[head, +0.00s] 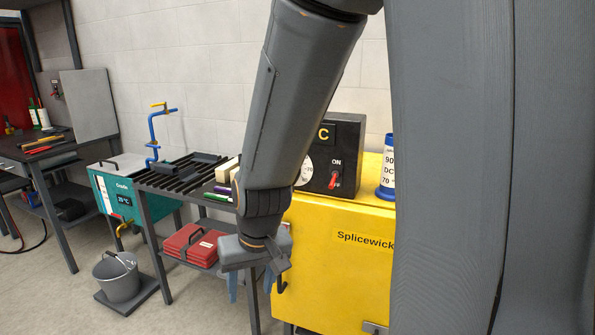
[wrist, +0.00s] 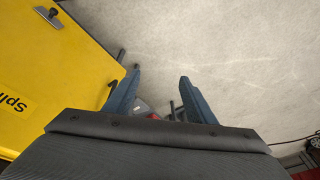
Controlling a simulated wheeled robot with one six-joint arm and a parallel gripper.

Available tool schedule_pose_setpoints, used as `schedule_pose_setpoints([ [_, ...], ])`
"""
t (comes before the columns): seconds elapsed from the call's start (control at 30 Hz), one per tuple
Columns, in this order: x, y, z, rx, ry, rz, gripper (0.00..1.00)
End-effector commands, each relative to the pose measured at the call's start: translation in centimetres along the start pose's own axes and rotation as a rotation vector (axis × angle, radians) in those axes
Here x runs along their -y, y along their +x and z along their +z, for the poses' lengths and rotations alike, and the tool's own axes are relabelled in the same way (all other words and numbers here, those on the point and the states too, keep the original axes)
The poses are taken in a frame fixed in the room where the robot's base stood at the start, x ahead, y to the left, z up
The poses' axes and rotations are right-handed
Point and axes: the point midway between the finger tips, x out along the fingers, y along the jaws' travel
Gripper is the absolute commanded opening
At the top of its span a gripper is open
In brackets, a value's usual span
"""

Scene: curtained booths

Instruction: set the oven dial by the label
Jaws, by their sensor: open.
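The yellow oven (head: 345,270) marked "Splicewick" stands right of centre in the head view. It also shows at the left in the wrist view (wrist: 50,60). On top is a black control box (head: 347,150) with a red switch (head: 335,180) under "ON". A white dial (head: 308,170) on it is partly hidden behind my arm, so its setting is unreadable. A blue-ended container (head: 388,168) with a white label reading "90", "DC", "70" stands at the right, partly cut off by my grey body. My gripper (head: 251,284) points down, open and empty, left of the oven front. Its two fingers show in the wrist view (wrist: 160,84).
A slatted dark bench (head: 180,178) with red cases (head: 193,246) on its lower shelf stands left of the oven. A teal tank (head: 118,190), a grey bucket (head: 122,283) and another workbench are further left. The floor in front is clear.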

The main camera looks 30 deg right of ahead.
Motion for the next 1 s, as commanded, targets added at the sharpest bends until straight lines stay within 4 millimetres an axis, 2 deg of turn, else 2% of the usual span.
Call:
schedule_pose_setpoints([
  [0.03, 0.6, 0.8, -2.7, -0.083, 0.039, -0.013, 0.5],
  [0.1, 1.0, 1.5, -7.0, -0.219, 0.108, -0.022, 0.5],
  [0.17, 0.8, 1.7, -10.5, -0.338, 0.169, -0.017, 0.5],
  [0.2, 0.5, 1.6, -12.7, -0.417, 0.211, -0.009, 0.5],
  [0.3, -1.1, 1.1, -17.6, -0.61, 0.313, 0.035, 0.5],
  [0.43, -4.4, -0.5, -22.2, -0.852, 0.441, 0.139, 0.5],
  [0.57, -8.0, -2.9, -24.5, -1.068, 0.544, 0.282, 0.5],
  [0.7, -11.0, -5.5, -24.7, -1.24, 0.618, 0.439, 0.5],
  [0.83, -12.4, -7.2, -24.2, -1.334, 0.65, 0.542, 0.5],
  [1.0, -13.3, -8.1, -24.1, -1.379, 0.664, 0.597, 0.5],
])
